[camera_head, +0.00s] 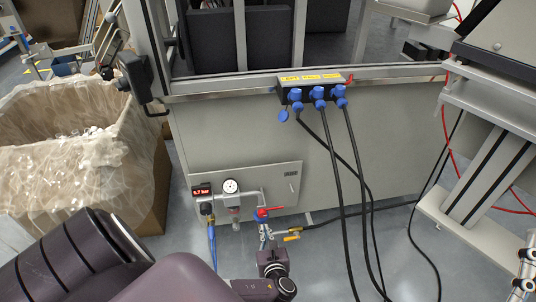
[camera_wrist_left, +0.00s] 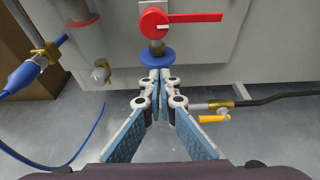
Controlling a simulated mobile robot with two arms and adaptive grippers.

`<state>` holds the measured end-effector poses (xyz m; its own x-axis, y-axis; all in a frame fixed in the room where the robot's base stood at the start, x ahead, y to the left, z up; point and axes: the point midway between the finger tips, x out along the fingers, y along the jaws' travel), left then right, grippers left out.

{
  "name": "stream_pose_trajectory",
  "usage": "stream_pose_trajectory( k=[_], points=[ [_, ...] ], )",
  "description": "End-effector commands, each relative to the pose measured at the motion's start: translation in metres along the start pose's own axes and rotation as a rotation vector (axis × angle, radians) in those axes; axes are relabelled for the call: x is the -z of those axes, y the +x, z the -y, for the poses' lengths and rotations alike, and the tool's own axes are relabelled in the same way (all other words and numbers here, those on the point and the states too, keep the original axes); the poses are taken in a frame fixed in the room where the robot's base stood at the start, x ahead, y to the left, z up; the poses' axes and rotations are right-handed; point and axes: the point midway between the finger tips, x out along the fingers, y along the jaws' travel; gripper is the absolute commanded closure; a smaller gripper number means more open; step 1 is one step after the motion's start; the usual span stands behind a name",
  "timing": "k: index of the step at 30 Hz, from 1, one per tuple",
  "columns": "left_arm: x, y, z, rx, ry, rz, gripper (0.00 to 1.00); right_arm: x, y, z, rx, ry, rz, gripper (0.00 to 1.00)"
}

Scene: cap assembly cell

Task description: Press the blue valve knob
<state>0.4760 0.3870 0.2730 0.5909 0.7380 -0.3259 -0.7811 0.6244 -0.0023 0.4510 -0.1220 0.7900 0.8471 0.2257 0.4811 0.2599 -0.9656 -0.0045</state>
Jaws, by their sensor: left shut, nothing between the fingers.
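The blue valve knob (camera_wrist_left: 157,54) is a flat blue disc below the red valve handle (camera_wrist_left: 153,20) in the left wrist view. My left gripper (camera_wrist_left: 159,74) is shut and empty, its fingertips pointing at the knob's lower edge. They look very close to it; whether they touch I cannot tell. At the lower right edge, a cut-off silver linkage (camera_head: 525,272) looks like part of my right gripper.
A pressure gauge (camera_head: 230,186) and a red display (camera_head: 202,191) sit left of the valve. A yellow-handled valve (camera_wrist_left: 213,118) with a black hose is at the right. A blue hose (camera_head: 212,245) hangs at the left. Black cables (camera_head: 335,170) run down the cabinet front.

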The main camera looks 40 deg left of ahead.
Motion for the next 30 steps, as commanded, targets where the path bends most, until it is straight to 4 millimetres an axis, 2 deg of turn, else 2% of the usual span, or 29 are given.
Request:
stream_pose_trajectory(
  k=[9, 13, 19, 30],
  points=[
    [0.004, -0.067, -0.001, 0.0, 0.001, -0.01, 1.0, 0.0, 0.0, 0.0, 0.0, 0.0, 0.0, 1.0],
    [0.004, -0.085, -0.001, 0.0, 0.002, -0.01, 1.0, 0.0, 0.0, 0.0, 0.0, 0.0, 0.0, 1.0],
    [0.004, -0.096, -0.001, -0.001, 0.004, -0.009, 1.0, 0.0, 0.0, 0.0, 0.0, 0.0, -0.001, 1.0],
    [0.004, -0.097, -0.001, -0.001, 0.004, -0.009, 1.0, 0.0, 0.0, 0.0, 0.0, 0.0, 0.0, 1.0]
  ],
)
